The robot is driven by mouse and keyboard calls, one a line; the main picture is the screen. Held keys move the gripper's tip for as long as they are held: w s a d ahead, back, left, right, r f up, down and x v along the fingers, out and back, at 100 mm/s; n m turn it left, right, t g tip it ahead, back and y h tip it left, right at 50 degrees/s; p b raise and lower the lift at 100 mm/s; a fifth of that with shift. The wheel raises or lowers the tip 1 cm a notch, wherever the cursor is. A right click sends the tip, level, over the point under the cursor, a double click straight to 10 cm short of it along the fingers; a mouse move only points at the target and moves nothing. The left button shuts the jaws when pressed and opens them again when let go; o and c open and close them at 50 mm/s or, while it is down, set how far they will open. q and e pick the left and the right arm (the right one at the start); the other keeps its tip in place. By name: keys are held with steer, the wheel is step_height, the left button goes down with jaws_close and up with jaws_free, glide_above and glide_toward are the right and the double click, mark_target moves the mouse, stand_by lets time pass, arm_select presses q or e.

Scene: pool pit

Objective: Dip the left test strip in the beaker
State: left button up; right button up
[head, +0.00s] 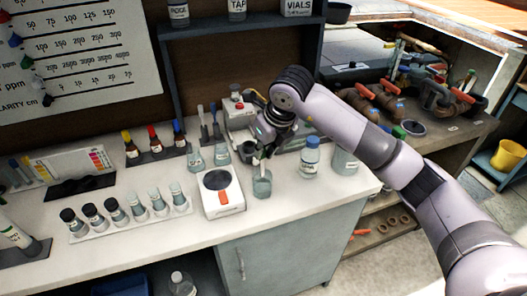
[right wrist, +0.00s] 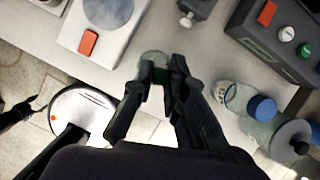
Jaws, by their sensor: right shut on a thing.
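The small clear beaker (head: 262,188) stands on the white bench, right of the balance, in the head view. It also shows in the right wrist view (right wrist: 154,58), just beyond my fingertips. My right gripper (head: 261,157) is directly above the beaker, pointing down, and is shut on a thin strip. The strip is mostly hidden by the fingers, and I cannot tell whether its end is inside the beaker. My right gripper also shows in the right wrist view (right wrist: 160,72). A dark gripper-like shape, likely my left gripper (right wrist: 22,110), shows at the left edge there.
The balance (head: 222,192) is close left of the beaker. A blue-capped bottle (head: 310,160) stands to the right. Labelled flasks (head: 195,158) and a grey instrument (head: 240,112) stand behind. A rack of several vials (head: 115,212) is farther left. The bench front is clear.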

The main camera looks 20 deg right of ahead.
steer(key=shift+r+p, duration=0.85)
steer(key=shift+r, duration=1)
